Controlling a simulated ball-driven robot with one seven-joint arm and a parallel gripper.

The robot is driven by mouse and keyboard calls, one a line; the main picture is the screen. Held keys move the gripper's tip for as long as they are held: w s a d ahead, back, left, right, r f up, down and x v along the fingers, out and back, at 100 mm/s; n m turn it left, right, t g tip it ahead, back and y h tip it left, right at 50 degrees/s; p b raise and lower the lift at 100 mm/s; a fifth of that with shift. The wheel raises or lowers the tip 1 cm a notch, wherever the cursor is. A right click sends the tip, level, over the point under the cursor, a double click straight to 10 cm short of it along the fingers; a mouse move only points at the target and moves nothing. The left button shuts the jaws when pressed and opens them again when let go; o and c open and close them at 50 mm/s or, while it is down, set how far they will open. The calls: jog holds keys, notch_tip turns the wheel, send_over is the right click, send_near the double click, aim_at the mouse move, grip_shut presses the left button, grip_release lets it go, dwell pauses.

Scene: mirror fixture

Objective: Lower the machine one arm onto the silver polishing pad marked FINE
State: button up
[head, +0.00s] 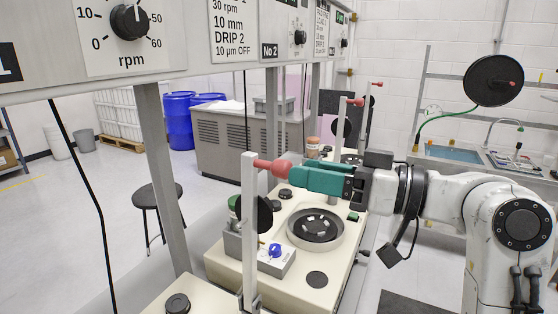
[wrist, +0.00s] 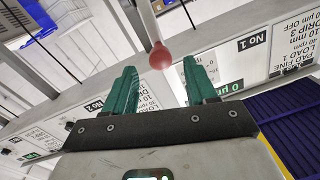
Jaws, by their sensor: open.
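A pale upright arm (head: 250,225) stands raised at the near machine, with a red knob (head: 272,168) sticking out sideways from its top. A black disc (head: 263,214) shows beside this arm. My gripper (head: 291,177) has teal fingers pointing left at the knob. In the wrist view the fingers (wrist: 160,67) are apart and empty, and the knob (wrist: 161,56) is at or just beyond the tips, between their lines. I cannot tell whether they touch. The near machine's round basin (head: 340,238) holds a dark plate. I can make out no silver pad marked FINE.
A No 2 panel (head: 298,38) hangs overhead; the No 1 panel (wrist: 260,50) shows in the wrist view. More upright arms with red knobs (head: 376,84) stand behind. A blue-knobbed box (head: 262,262) sits on the near machine. A stool (head: 158,198) stands at left on open floor.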

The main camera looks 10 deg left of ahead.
aim_at(274, 167)
jog(key=p+x, duration=0.1)
jog(key=x, duration=0.5)
jog(key=shift+a, duration=0.25)
jog(key=shift+c, duration=0.5)
grip_shut()
